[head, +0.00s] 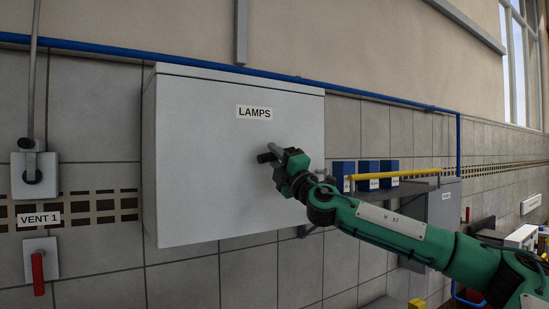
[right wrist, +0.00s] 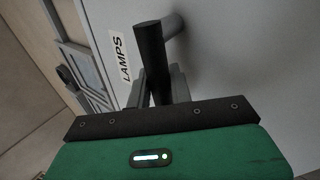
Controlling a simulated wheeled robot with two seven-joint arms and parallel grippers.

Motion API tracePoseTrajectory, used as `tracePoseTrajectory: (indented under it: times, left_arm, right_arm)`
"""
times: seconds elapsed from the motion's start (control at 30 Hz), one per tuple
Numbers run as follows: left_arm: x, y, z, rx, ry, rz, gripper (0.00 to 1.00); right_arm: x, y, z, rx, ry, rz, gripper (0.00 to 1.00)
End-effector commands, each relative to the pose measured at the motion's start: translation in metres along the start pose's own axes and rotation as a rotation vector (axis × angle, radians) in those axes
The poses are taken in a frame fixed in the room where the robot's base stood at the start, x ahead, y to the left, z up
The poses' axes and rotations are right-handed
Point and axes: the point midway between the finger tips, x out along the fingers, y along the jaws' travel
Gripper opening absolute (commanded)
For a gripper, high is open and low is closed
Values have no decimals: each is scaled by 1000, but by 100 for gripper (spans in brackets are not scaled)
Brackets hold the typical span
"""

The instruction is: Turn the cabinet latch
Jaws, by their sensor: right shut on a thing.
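The grey cabinet (head: 205,150) labelled LAMPS hangs on the tiled wall, its front closed. Its latch (head: 264,157) is a dark bar handle on the front below the label. In the right wrist view the latch (right wrist: 150,55) is a dark bar on a short grey stem from the door. My right gripper (head: 281,160) is at the latch, and in the right wrist view its fingers (right wrist: 159,88) are shut around the bar. The gripper hides part of the latch in the head view. My left gripper is not in view.
A blue pipe (head: 400,101) runs above.

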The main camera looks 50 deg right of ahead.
Motion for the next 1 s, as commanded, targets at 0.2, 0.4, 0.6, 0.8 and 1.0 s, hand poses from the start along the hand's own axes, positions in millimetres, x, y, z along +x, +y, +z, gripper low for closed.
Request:
tracePoseTrajectory:
  times: [0.2,0.4,0.6,0.8,1.0]
  left_arm:
    - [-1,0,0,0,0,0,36]
    - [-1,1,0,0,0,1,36]
    - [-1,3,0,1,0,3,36]
    - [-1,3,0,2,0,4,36]
    - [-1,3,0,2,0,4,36]
  right_arm:
    - [1,2,1,28,-18,0,0]
    - [1,2,2,32,-22,1,0]
    - [1,2,2,32,-22,2,23]
    - [1,2,1,31,-21,1,41]
    - [0,2,1,30,-20,1,41]
